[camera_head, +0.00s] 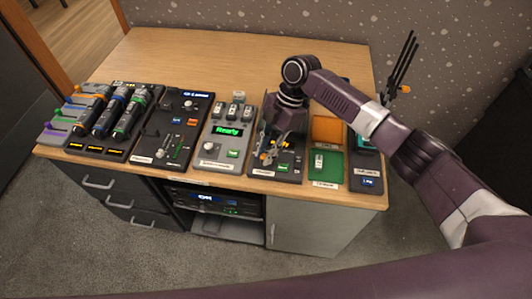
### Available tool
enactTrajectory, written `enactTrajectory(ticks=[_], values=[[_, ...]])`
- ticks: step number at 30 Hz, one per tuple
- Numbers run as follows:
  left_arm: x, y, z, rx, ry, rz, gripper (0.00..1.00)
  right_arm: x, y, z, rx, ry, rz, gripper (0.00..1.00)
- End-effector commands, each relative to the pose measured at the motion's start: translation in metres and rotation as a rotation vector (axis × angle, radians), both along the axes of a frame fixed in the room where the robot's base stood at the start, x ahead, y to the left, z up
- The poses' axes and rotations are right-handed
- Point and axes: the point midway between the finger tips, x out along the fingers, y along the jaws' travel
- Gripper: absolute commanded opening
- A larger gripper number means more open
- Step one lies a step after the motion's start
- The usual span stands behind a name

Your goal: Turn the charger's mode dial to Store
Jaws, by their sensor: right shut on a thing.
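My right gripper (268,158) points down at a dark panel (290,174) that stands right of the unit with a green "Ready" display. It is shut at the panel's surface. The small part between its fingertips is mostly hidden, but its place fits the mode dial. A small orange spot shows beside the fingers. A lit green button (284,168) shows on the panel just right of the fingertips. The dial's markings and pointer are too small and covered to read. My left gripper is out of view.
To the right are a green tray with an orange section (333,171) and another dark unit (366,172). The table's back half (200,65) is mostly clear.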

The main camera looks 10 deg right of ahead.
Motion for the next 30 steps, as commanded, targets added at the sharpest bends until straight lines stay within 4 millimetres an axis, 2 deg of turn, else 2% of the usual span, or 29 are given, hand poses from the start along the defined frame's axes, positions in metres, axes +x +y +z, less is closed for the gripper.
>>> enactTrajectory(ticks=[12,13,18,26,30], values=[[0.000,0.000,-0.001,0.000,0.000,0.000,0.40,0.001,0.000,0.001,0.001,-0.002,0.009,0.00],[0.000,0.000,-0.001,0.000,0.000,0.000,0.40,0.001,0.000,0.001,0.001,-0.002,0.009,0.18],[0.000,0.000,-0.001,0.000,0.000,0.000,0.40,0.000,0.000,0.001,0.000,-0.002,0.008,0.34],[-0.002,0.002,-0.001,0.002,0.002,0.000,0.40,0.000,0.000,0.001,0.000,-0.001,0.007,0.34],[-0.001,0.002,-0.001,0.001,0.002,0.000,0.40,0.003,-0.004,0.012,0.000,-0.003,0.006,0.34]])
